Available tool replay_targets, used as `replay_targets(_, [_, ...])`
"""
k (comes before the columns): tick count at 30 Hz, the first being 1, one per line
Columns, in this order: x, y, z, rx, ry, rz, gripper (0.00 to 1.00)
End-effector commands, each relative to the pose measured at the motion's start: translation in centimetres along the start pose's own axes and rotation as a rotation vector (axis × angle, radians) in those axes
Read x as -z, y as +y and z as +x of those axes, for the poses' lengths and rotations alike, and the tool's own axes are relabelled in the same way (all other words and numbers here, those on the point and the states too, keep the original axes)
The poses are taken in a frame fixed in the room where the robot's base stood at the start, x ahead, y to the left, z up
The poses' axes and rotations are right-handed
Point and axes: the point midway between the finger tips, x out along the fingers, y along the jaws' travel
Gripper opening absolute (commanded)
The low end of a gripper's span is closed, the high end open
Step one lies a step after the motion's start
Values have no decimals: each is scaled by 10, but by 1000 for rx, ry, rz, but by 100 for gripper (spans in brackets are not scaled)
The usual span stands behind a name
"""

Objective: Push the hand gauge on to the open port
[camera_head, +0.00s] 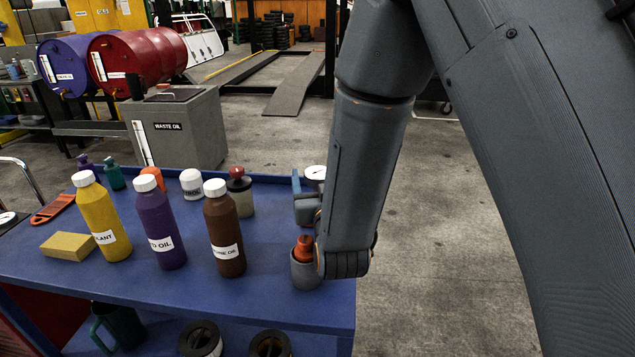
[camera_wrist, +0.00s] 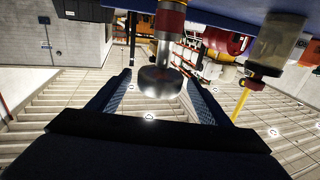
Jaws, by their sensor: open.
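The hand gauge shows a white dial (camera_head: 316,173) beside my arm at the right end of the blue cart. In the wrist view I take the dark round drum on a silver stem, with a red part above it, as this gauge (camera_wrist: 160,81). My gripper (camera_head: 304,182) is partly hidden by my arm in the head view. In the wrist view its two blue fingers (camera_wrist: 160,88) are apart, one on each side of the drum, with gaps visible. I cannot make out the open port in either view.
The blue cart (camera_head: 110,285) carries yellow, purple and brown bottles (camera_head: 225,235), a yellow sponge (camera_head: 68,246) and a red-topped jar (camera_head: 241,198). A waste oil tank (camera_head: 185,130) stands behind.

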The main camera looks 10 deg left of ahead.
Motion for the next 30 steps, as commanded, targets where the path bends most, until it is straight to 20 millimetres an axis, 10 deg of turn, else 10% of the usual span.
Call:
replay_targets(9, [1,1,45,-2,0,0,72])
replay_targets(19, [0,1,53,-1,-1,0,72])
replay_targets(30, [1,1,53,-1,1,0,15])
